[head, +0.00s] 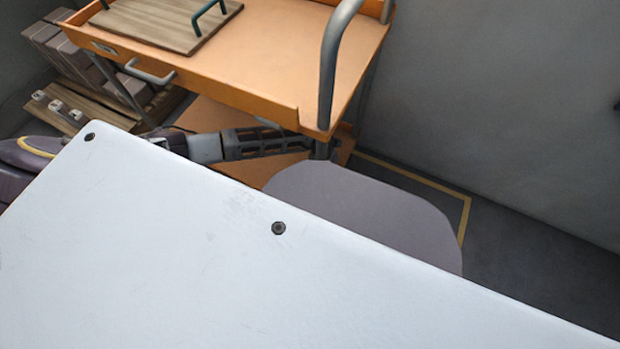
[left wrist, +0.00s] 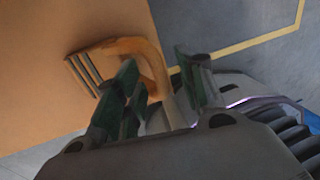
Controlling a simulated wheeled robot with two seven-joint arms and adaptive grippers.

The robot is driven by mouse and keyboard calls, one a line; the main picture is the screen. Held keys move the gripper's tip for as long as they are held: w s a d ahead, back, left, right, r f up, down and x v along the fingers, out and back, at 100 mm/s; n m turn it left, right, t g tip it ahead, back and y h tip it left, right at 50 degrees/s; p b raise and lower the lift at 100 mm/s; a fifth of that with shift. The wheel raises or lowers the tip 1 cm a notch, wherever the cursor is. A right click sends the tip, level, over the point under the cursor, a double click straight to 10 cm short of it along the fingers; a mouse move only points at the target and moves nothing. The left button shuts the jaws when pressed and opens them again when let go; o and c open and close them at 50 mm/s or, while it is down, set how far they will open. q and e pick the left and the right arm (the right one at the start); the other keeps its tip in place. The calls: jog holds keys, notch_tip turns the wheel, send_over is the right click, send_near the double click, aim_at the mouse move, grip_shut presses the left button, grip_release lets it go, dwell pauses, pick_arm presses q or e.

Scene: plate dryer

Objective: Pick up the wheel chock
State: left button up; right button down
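In the left wrist view, an orange-yellow piece with dark slots and a curved bar (left wrist: 152,62) lies beside the orange surface; it looks like the wheel chock, seen only in part. My left gripper (left wrist: 165,85) has its two dark green fingers apart, one on each side of the curved bar. I cannot make out firm contact on both sides. In the head view my left arm reaches in from the left behind the white panel, with the gripper (head: 262,142) low beside the orange cart. The chock cannot be made out there. My right gripper is not in view.
The orange cart (head: 225,83) has a grey tube handle (head: 330,70) and a wooden board (head: 150,22) with green handles on top. Boxes (head: 62,50) stand at the far left. A white panel (head: 180,260) fills the foreground. A grey rounded panel (head: 365,208) lies behind it.

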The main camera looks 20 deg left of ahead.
pick_arm(q)
grip_shut()
jog(key=shift+r, duration=0.2)
dwell(0.6)
